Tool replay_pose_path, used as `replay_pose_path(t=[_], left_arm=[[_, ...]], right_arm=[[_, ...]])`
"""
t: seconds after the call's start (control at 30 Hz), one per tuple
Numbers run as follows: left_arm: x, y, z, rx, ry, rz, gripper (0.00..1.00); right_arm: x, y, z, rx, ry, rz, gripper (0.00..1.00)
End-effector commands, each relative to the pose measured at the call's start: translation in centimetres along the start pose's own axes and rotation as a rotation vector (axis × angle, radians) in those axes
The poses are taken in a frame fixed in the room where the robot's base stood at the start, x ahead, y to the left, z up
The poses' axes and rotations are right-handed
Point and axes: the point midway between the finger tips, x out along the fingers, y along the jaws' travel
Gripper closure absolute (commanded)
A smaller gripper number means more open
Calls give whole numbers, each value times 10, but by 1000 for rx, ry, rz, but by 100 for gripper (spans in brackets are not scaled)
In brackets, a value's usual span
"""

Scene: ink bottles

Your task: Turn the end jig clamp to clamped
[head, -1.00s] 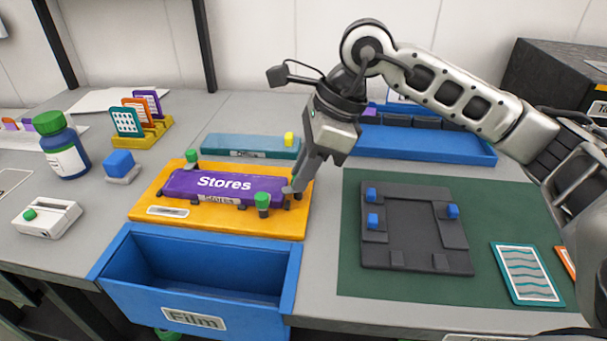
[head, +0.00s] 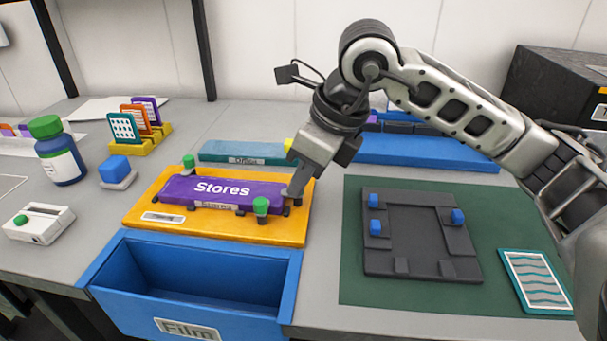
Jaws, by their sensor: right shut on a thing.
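An orange jig (head: 140,222) lies on the bench with a purple block marked "Stores" (head: 215,192) lying in it. Green-topped posts stand at the block's upper left (head: 189,162) and lower right (head: 261,206). My right gripper (head: 292,194) points down at the jig's right end and is shut on the end jig clamp. The fingers hide most of that clamp, so its angle cannot be told. My left gripper is not in view.
An open blue "Film" drawer (head: 195,285) is in front of the jig. A teal block (head: 240,151) lies behind it. A dark frame (head: 420,240) sits on a green mat (head: 375,293) to the right. A green-capped bottle (head: 60,155) stands at left.

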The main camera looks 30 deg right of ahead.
Motion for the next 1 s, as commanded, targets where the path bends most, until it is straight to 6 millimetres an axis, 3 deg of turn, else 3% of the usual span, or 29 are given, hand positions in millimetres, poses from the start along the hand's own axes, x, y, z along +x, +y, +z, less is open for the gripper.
replay_pose_path(t=[0.27, 0.3, 0.37, 0.4, 0.77, 1.0], left_arm=[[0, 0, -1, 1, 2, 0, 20], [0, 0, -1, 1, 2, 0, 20], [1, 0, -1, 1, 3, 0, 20], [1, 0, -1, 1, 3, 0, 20], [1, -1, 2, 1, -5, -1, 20], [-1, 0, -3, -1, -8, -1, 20]], right_arm=[[-1, -1, 0, 3, 0, -2, 100], [-1, -1, 0, 3, 0, -2, 80], [-1, -1, 0, 2, 0, -2, 63], [-1, -1, 0, 2, 0, -2, 61], [-7, 0, 1, 1, -2, -1, 61], [-53, -1, 2, 2, -5, -5, 61]])
